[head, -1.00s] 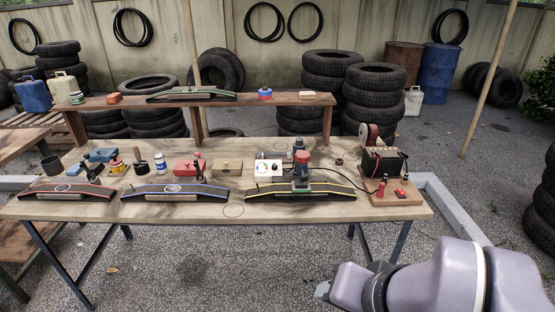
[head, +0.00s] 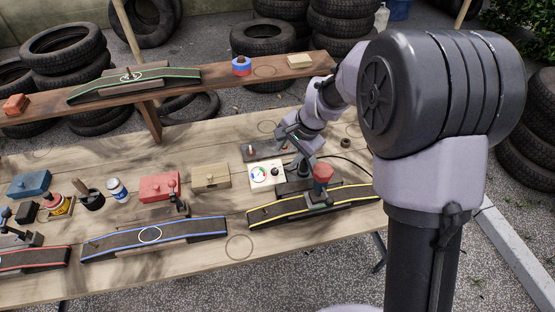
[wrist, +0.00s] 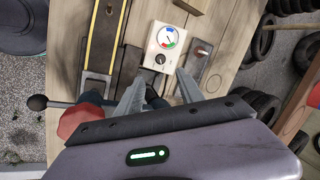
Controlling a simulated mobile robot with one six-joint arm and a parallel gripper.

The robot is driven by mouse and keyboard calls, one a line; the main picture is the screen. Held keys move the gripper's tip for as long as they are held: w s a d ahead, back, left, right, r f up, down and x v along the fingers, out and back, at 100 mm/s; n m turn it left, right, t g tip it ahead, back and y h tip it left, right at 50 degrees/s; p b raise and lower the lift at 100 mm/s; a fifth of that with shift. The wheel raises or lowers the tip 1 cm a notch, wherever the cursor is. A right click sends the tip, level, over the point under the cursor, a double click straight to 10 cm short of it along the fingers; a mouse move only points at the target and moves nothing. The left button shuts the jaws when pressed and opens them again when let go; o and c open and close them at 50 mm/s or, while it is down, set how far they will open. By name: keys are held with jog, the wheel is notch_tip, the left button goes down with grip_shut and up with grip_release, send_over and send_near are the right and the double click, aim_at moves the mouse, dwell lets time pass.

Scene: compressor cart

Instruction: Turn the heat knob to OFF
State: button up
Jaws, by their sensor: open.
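The heat knob (head: 275,172) is a small dark knob on the face of a white control box (head: 258,183), which also has a round dial with coloured sectors. In the wrist view the knob (wrist: 160,59) sits just beyond my fingertips, below the dial (wrist: 167,37) on the box (wrist: 151,40). Any pointer mark on the knob is too small to read. My gripper (wrist: 160,80) is open and empty, its two fingers spread either side of the knob's line, apart from it. In the head view my gripper (head: 290,137) hangs just behind the box.
A red-topped tool (head: 322,174) stands close right of the box, by the yellow-edged ramp (head: 345,198). A plate with a small lever (wrist: 204,49) lies beside the box. A wooden block (head: 211,176) is to its left. A raised shelf (head: 215,75) runs behind.

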aim_at(276, 170)
jog(key=b+x, duration=0.3)
jog(key=x, duration=0.9)
jog(key=shift+r, duration=0.1)
grip_shut()
